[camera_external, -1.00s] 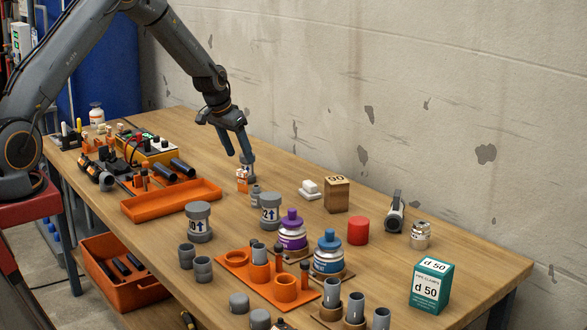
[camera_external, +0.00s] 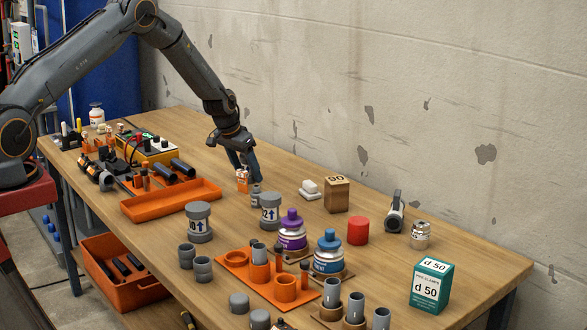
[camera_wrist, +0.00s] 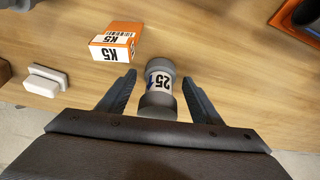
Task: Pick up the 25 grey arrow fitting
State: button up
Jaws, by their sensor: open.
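The 25 grey arrow fitting (camera_wrist: 158,84) is a small grey cylinder with wider ends and a white label with "25" and a dark arrow. In the wrist view it lies between the two fingers of my gripper (camera_wrist: 159,76), with a gap on each side. In the external view the small grey fitting (camera_external: 256,196) stands upright on the bench, just below the fingertips. My gripper (camera_external: 248,178) is open, empty and angled down over it.
An orange and white K5 box (camera_wrist: 116,41) stands close beside the fitting. White blocks (camera_external: 312,189) and a wooden 90 block (camera_external: 336,195) are to the right. A larger grey arrow fitting (camera_external: 270,211) stands near in front. An orange tray (camera_external: 172,203) lies left.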

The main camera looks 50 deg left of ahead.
jog(key=shift+w+f, duration=0.1)
jog(key=shift+f, duration=0.05)
jog(key=c, duration=1.2)
jog(key=shift+o, duration=0.2)
